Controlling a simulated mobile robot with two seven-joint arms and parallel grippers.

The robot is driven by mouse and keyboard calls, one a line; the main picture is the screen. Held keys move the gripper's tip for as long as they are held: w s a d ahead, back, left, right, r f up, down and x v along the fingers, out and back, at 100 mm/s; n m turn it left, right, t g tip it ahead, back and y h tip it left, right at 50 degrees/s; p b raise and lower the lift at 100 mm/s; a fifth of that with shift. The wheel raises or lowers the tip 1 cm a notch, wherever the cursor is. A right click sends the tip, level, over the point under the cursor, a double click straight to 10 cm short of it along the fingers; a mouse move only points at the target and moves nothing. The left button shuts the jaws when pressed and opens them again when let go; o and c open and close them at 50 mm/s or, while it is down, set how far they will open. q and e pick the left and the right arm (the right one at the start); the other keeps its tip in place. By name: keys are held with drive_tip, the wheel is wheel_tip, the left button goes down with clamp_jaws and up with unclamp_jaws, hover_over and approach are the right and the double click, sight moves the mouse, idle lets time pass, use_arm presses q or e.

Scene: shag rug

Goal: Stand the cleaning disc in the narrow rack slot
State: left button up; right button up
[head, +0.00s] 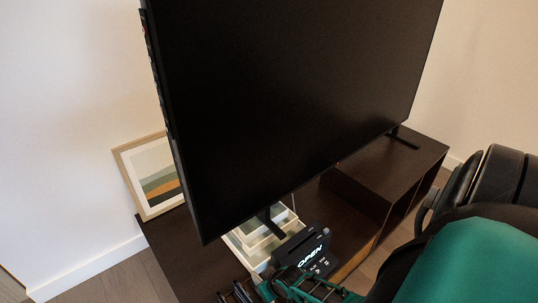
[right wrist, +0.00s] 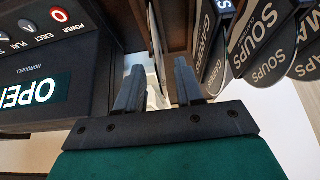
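My right gripper (right wrist: 156,64) shows in the right wrist view with its two dark fingers apart, so it is open. A thin pale upright edge (right wrist: 157,40) shows beyond and between the fingertips; I cannot tell whether it is the cleaning disc, and no contact with the fingers is visible. Several dark round-ended pieces lettered SOUPS (right wrist: 262,48) and the like stand side by side to the right of the fingers. The rack and its narrow slot cannot be made out clearly. In the head view the right gripper is low by the media unit, partly cut off. My left gripper is not in view.
A black disc player lettered OPEN (head: 312,256) is close to the right gripper, with buttons (right wrist: 59,15). A cream tray (head: 246,246) lies behind it. A large television (head: 300,100) overhangs the dark brown unit (head: 390,175). A framed picture (head: 151,177) leans at left.

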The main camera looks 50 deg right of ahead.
drive_tip(key=shift+s+r+p, duration=0.15)
drive_tip(key=shift+r+p, duration=0.2)
use_arm(q)
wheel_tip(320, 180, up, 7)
drive_tip(key=p, duration=0.7)
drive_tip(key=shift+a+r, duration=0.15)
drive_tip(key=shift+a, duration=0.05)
use_arm(e)
drive_tip(key=v, duration=1.2)
use_arm(q)
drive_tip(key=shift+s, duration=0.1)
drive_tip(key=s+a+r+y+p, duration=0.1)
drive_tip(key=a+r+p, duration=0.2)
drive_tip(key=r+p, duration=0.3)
drive_tip(key=p, duration=0.5)
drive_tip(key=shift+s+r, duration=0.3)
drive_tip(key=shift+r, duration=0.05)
use_arm(e)
drive_tip(key=a+r+n+t+y, duration=0.1)
drive_tip(key=a+r+n+t, duration=0.1)
drive_tip(key=a+r, duration=0.5)
drive_tip(key=a+r+n+t+y, duration=0.1)
drive_tip(key=a+r, duration=0.6)
drive_tip(key=r, duration=1.2)
drive_tip(key=shift+w+a+n+t+y, duration=0.15)
drive_tip(key=shift+w+n+t+y, duration=0.25)
drive_tip(key=shift+t, duration=0.5)
